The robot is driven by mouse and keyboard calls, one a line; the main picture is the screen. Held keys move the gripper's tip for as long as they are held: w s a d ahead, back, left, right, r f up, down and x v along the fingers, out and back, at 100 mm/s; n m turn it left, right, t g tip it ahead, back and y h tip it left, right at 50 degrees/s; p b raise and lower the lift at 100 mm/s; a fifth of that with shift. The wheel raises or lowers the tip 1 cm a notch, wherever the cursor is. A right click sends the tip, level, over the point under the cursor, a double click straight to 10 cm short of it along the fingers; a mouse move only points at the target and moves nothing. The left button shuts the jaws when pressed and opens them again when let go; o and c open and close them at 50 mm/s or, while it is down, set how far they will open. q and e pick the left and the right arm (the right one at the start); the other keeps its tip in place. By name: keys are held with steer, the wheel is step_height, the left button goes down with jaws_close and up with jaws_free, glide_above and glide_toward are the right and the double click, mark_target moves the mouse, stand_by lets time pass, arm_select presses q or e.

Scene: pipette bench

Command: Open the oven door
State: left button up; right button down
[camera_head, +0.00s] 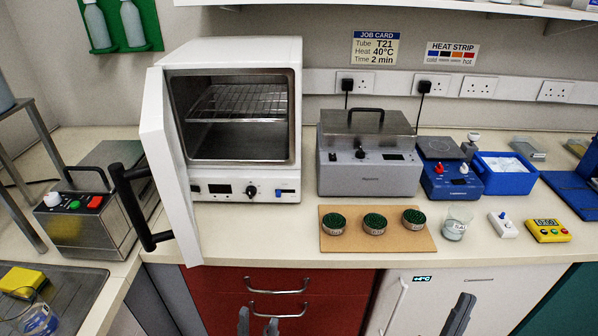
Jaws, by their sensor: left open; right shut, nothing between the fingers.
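The white oven (243,52) stands on the bench at the left of centre. Its door (170,165) is swung wide open to the left, with the black handle (132,205) on its outer face. The wire rack (237,102) and empty-looking chamber are visible. My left gripper (257,326) is at the bottom edge, in front of the red drawers. Its two fingers are apart, with nothing seen between them, and it is clear of the door. My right gripper (459,314) is shut and empty at the bottom right, in front of the white cabinet front.
A steel device with a coloured-button panel (78,202) stands left of the door, close to the handle. A grey lidded bath (368,160) is right of the oven. A cork mat (376,243) with round racks and a glass beaker (456,223) lie near the front edge.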

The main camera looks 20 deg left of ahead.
steer(key=w+a+r+m+g+y+p, duration=0.1)
steer(key=w+a+m+g+y+p, duration=0.15)
steer(key=w, duration=0.45)
steer(key=w+a+r+m+g+y+p, duration=0.1)
steer(key=w+a+g+y+p, duration=0.25)
steer(key=w, duration=0.25)
steer(key=a+r+n+g+y+p, duration=0.1)
steer(key=a+r+g+y+p, duration=0.15)
steer(key=a+y, duration=0.45)
steer(key=a+r+n+g+y+p, duration=0.1)
steer(key=a+r+g+y, duration=0.2)
steer(key=a, duration=0.5)
steer(key=s+a+r+n+g+y+p, duration=0.2)
steer(key=s+a+r+n+g+y, duration=0.15)
steer(key=s+a+g+y, duration=0.4)
steer(key=w+a+t+p, duration=0.1)
steer(key=w+a+p, duration=0.2)
steer(key=a, duration=0.6)
steer(key=shift+w+r, duration=0.35)
steer(key=shift+w, duration=0.95)
steer(key=shift+a+t+h, duration=0.1)
steer(key=shift+t+h, duration=0.15)
steer(key=shift+t, duration=0.05)
